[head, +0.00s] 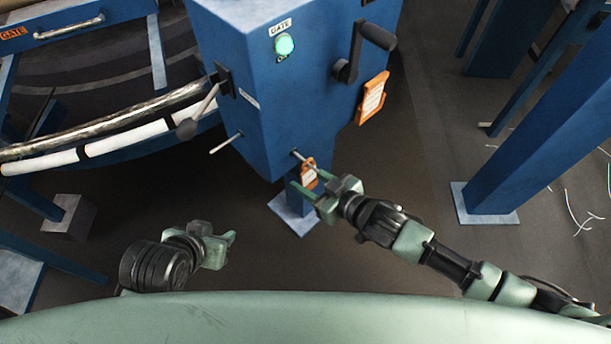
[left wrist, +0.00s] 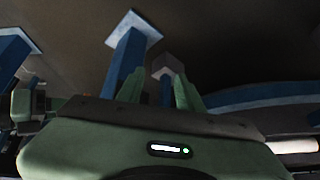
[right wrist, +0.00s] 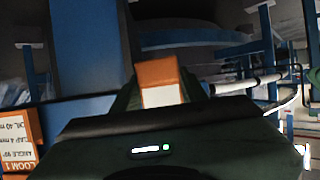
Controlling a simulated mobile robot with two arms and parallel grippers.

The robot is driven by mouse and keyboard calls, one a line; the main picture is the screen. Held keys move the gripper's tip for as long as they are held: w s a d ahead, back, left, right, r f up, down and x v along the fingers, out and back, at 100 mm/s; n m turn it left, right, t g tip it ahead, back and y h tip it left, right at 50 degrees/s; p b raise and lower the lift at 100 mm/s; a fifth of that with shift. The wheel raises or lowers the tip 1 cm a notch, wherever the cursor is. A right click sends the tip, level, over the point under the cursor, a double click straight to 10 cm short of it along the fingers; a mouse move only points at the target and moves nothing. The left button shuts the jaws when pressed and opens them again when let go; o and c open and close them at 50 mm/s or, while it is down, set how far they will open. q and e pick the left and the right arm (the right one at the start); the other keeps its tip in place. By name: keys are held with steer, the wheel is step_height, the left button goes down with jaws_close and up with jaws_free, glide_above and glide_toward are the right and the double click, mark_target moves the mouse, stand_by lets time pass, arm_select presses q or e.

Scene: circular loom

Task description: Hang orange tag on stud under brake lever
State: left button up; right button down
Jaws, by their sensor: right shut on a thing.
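The small orange tag (head: 309,175) has a white label. My right gripper (head: 314,191) is shut on it, and it shows between the fingers in the right wrist view (right wrist: 157,73). The tag is beside a thin metal stud (head: 297,155) low on the blue loom box; I cannot tell whether the stud passes through its hole. Another metal stud (head: 226,143) sticks out of the box's left face, below a black lever with a ball end (head: 187,128). My left gripper (head: 230,243) is low at the left, empty, its fingers apart in the left wrist view (left wrist: 160,92).
The blue box (head: 270,110) bears a green GATE button (head: 285,45), a black crank (head: 360,50) and a larger orange plate (head: 372,98). Curved rails (head: 110,130) run left from it. A blue post (head: 530,130) stands at right. Dark floor between is clear.

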mark_target(312, 184)
arm_select(q)
steer(key=shift+s, duration=0.25)
